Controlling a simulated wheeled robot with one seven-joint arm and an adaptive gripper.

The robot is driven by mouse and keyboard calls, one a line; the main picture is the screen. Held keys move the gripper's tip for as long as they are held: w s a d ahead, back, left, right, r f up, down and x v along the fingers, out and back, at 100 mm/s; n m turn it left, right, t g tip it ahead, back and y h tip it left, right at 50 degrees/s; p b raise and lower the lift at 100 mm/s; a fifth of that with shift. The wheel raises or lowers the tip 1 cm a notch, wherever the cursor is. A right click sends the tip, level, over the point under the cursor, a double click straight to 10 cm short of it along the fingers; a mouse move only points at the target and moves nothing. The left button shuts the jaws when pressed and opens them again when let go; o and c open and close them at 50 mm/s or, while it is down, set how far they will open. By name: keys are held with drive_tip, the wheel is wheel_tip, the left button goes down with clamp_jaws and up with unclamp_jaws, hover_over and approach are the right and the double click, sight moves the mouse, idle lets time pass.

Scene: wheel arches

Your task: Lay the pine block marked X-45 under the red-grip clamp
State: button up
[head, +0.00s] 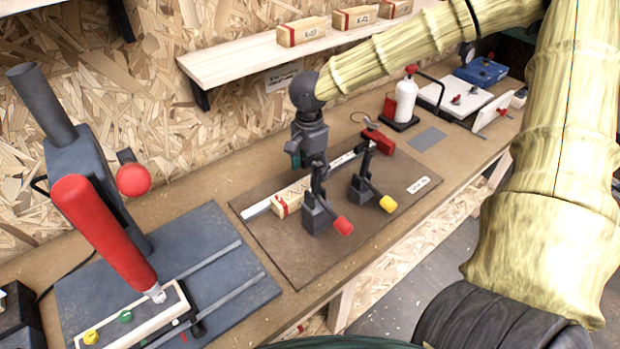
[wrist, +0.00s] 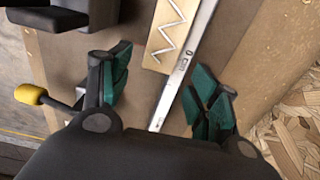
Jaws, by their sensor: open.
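A pale pine block (head: 288,201) with a red end lies on the brown board against the metal rule, just behind the red-grip clamp (head: 318,215). The clamp partly covers it, so I cannot tell whether it is under the clamp's arm. In the wrist view the pine block (wrist: 164,42) shows a zigzag mark beside the rule; its lettering is not readable. My gripper (head: 306,163) is over the rule behind the clamps. In the wrist view my gripper (wrist: 160,72) is open and empty, its green-padded fingers apart, with the block beyond the fingertips.
A yellow-grip clamp (head: 363,188) stands right of the red one; its yellow knob shows in the wrist view (wrist: 29,94). Several blocks (head: 302,31) sit on the wall shelf (head: 240,61). A red-handled machine (head: 105,232) stands at left. A white bottle (head: 405,101) stands at back right.

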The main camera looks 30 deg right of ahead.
wheel_tip(320, 180, up, 7)
drive_tip(key=shift+r+b, duration=0.15)
drive_tip(key=shift+b, duration=0.2)
